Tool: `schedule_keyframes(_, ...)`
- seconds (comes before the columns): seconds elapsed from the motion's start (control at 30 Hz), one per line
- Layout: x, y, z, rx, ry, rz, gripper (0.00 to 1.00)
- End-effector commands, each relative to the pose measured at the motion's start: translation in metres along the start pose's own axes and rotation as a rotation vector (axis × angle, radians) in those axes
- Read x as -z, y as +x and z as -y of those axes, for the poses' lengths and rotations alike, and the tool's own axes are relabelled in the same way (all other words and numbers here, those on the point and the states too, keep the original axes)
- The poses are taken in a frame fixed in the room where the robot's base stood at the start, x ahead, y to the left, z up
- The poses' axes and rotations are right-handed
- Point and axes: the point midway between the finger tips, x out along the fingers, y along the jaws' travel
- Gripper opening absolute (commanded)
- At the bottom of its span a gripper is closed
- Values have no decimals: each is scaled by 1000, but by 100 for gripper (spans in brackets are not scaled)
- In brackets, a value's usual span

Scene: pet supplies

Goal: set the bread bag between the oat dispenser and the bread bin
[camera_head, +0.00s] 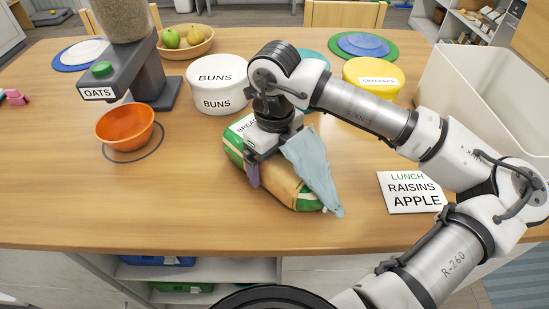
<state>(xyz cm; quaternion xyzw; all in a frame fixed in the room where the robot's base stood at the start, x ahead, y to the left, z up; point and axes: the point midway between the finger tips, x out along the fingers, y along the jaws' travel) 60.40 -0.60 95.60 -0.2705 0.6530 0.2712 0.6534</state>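The bread bag (290,188), a green and tan bag with a partly hidden "BREAD" label, lies on the table at the middle front. My gripper (278,168) is right above it, pointing down, with a finger at its left side. A light blue piece (316,172) hangs over its right side and hides the other fingertip. Whether the fingers grip the bag cannot be told. The oat dispenser (143,77), grey with an "OATS" label, stands at the left. No container reads "bread bin"; a large cream bin (476,101) stands at the right.
An orange bowl (125,126) sits by the dispenser. A white "BUNS" tub (219,88) and a yellow tub (374,77) stand behind the bag. A "LUNCH" card (410,192) lies to its right. The table between orange bowl and bag is clear.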

Motion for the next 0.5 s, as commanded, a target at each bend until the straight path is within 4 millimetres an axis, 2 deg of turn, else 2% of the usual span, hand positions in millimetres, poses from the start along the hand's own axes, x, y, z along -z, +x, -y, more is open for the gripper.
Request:
schedule_keyframes(0.33,0,-3,0,0,0,0,100)
schedule_keyframes(0.43,0,-10,1,3,1,1,100)
schedule_keyframes(0.5,-1,-22,1,4,1,2,100)
